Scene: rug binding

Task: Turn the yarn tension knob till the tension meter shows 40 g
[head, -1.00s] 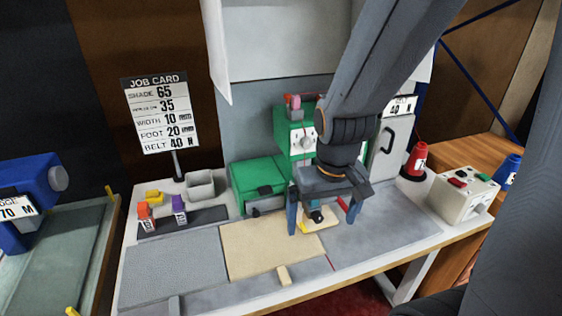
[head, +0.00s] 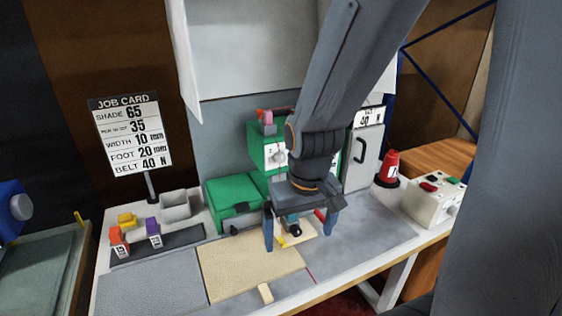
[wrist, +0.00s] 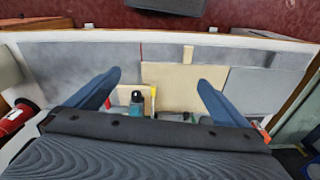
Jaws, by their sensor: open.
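A green machine (head: 258,150) stands at the back of the table, partly behind my arm. A round pale knob (head: 280,157) shows on its front face; I cannot tell for sure that it is the yarn tension knob. No meter reading in grams can be read in either view. My gripper (head: 298,242) is open and empty, pointing down over the table in front of the green machine. In the wrist view its two blue fingers (wrist: 159,80) stand wide apart, with a small beige plate (wrist: 124,96) and a dark round part (wrist: 137,98) seen between them.
A job card (head: 130,137) reads belt 40 N. A green box (head: 233,200), a beige mat (head: 250,268), orange and purple tagged pieces, and a grey bin (head: 180,204) lie left. The grey tabletop at right is mostly clear.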

